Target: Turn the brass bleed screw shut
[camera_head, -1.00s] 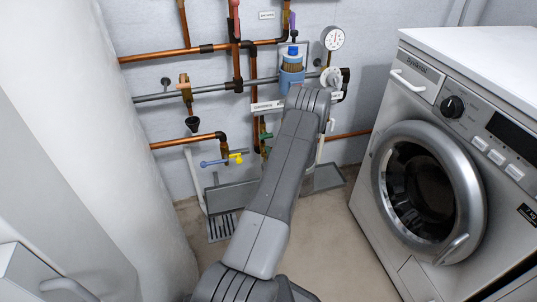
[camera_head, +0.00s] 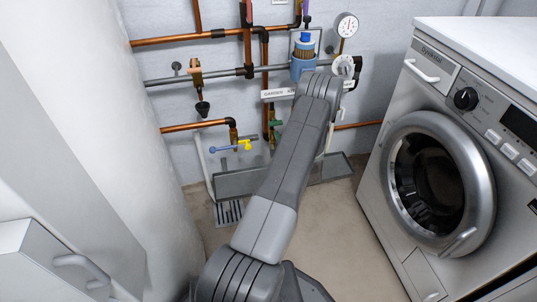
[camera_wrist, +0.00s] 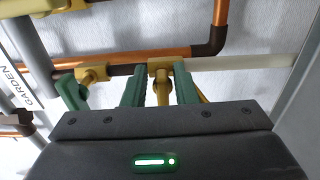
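My gripper (camera_wrist: 160,90) shows in the wrist view as a dark body with two green fingers. The fingers are apart, with a brass fitting (camera_wrist: 160,70) on the pipe showing between them. I cannot tell whether they touch it, or whether this fitting is the brass bleed screw. A second brass fitting (camera_wrist: 94,73) with a green lever (camera_wrist: 71,92) is to the left of the fingers. In the head view my arm hides the gripper and much of the pipework behind it.
A copper pipe (camera_wrist: 130,58) crosses above the fingers. In the head view a blue filter housing (camera_head: 303,62), a gauge (camera_head: 347,25) and a yellow tap (camera_head: 246,144) are on the wall. The washing machine (camera_head: 400,150) stands right. A low grey basin (camera_head: 240,184) lies below the pipes.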

